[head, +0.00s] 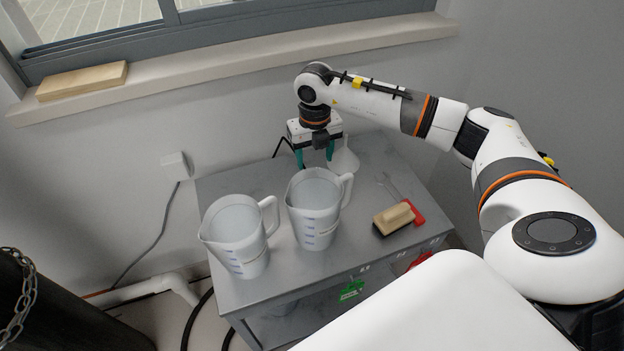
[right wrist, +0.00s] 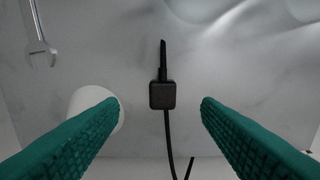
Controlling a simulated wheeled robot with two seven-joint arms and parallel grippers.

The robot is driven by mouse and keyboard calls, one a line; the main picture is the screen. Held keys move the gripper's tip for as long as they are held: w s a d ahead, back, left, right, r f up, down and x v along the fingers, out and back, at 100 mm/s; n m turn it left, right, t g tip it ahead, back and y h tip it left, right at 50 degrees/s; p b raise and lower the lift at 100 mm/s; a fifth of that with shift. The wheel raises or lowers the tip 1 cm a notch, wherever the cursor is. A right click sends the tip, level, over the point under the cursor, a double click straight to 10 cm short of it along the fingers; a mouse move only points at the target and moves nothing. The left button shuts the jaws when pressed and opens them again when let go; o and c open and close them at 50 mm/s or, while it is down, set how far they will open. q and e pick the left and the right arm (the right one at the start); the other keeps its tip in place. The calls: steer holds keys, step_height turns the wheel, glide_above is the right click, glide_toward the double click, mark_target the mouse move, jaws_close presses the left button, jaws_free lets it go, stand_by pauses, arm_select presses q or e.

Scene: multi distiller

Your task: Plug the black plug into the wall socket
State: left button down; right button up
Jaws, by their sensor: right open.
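The black plug (right wrist: 162,95) is a small square block with a prong-like part on one side and a black cable on the other. It lies on the grey marbled top, between and beyond the fingertips, touching neither. My right gripper (right wrist: 160,104) is open and empty, with green fingers; in the head view (head: 315,163) it points down over the back of the grey cabinet and hides the plug. A white box on the wall (head: 175,166), left of the cabinet, looks like the wall socket; a grey cable runs down from it. My left gripper is not in view.
Two white jugs (head: 238,243) (head: 313,222) stand on the grey cabinet (head: 285,282) in front of the gripper. A white funnel-like thing (head: 344,160) stands close beside it. A wooden brush (head: 394,219) and a wrench (right wrist: 38,45) lie on the right side.

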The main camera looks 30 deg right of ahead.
steer(key=shift+f, duration=0.9)
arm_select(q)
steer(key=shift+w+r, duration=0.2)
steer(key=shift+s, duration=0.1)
arm_select(e)
steer(key=shift+w+a+f, duration=0.1)
steer(key=shift+f, duration=0.3)
steer(key=f, duration=0.3)
steer(key=shift+w+f+b, duration=0.3)
steer(key=shift+w+f, duration=0.05)
steer(key=shift+f, duration=0.3)
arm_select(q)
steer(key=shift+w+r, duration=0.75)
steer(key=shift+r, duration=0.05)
